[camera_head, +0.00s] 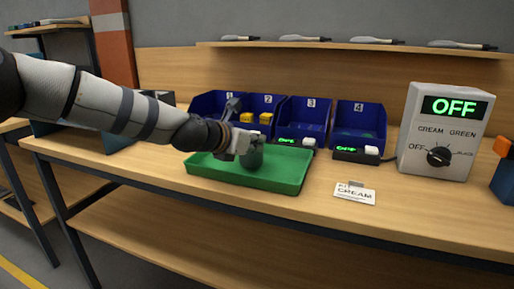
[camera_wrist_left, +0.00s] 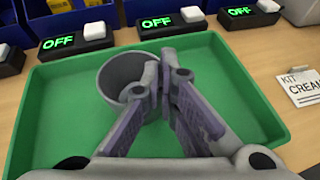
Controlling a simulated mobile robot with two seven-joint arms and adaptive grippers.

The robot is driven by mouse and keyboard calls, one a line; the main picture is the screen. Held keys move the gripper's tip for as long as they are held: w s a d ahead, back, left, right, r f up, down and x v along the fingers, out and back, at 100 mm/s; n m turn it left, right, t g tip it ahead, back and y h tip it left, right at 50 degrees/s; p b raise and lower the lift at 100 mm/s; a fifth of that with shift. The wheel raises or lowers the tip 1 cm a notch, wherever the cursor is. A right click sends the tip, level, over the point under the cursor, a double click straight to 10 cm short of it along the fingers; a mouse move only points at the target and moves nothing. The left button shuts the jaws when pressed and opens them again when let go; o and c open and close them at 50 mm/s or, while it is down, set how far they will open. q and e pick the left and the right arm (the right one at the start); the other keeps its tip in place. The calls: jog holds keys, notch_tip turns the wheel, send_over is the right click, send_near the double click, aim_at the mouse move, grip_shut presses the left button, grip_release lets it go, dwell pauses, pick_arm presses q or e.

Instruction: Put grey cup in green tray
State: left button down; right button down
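The grey cup (camera_head: 253,158) is upright inside the outline of the green tray (camera_head: 290,180), towards its back. It also shows in the left wrist view (camera_wrist_left: 118,72), with its open mouth facing up. My left gripper (camera_head: 245,148) reaches in from the left. In the left wrist view its fingers (camera_wrist_left: 165,80) are close together at the right side of the cup, pinching its wall or handle. The cup is low over the tray floor; I cannot tell whether it touches it. My right gripper is not in view.
Several blue numbered bins (camera_head: 303,115) stand behind the tray, with small switch boxes showing OFF (camera_head: 357,154). A white control box (camera_head: 445,130) with a dial stands at the right. A card reading CREAM (camera_head: 354,193) lies right of the tray on the wooden bench.

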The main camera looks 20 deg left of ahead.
pick_arm(q)
jog(key=shift+f, duration=0.35)
jog(key=shift+f, duration=0.2)
jog(key=c, duration=1.8)
grip_release()
